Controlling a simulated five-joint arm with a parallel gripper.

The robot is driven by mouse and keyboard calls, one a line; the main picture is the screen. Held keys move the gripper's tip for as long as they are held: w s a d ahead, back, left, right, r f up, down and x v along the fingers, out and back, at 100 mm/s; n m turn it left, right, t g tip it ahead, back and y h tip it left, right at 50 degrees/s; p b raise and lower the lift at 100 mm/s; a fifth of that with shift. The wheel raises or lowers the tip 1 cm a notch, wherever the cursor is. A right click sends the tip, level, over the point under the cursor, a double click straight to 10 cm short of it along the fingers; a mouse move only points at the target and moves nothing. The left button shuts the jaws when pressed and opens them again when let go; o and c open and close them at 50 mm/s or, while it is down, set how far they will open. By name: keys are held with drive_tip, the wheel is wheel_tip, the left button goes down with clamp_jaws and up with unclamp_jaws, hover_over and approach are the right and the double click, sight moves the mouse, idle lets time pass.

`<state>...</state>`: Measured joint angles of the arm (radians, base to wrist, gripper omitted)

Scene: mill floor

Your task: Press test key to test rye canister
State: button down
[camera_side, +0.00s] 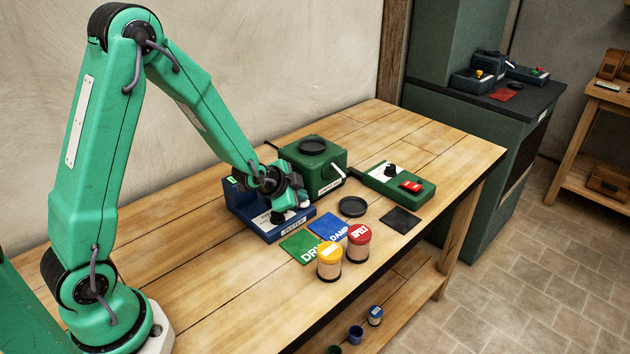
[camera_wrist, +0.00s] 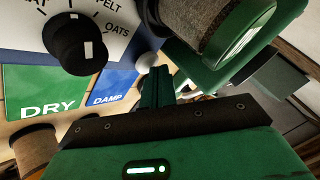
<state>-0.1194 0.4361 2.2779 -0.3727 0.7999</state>
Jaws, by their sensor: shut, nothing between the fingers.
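The blue tester (camera_side: 268,226) stands on the bench, with a label on its front and a small lit green display at its back left. My gripper (camera_side: 279,213) is low over the tester, shut and empty. In the wrist view my gripper (camera_wrist: 158,78) points near the tester's black dial (camera_wrist: 78,45), whose marks include OATS. A grey-brown cylinder (camera_wrist: 225,25) with green parts shows close beyond the fingers; I cannot read a name on it. No canister marked rye is legible.
A green mill box (camera_side: 325,178) stands behind the tester. A green switch box (camera_side: 412,196) is to its right.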

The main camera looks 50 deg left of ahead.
drive_tip(key=shift+f, duration=0.15)
idle(0.5)
drive_tip(key=shift+r, duration=0.95)
drive_tip(key=shift+r, duration=0.1)
drive_tip(key=shift+r, duration=2.4)
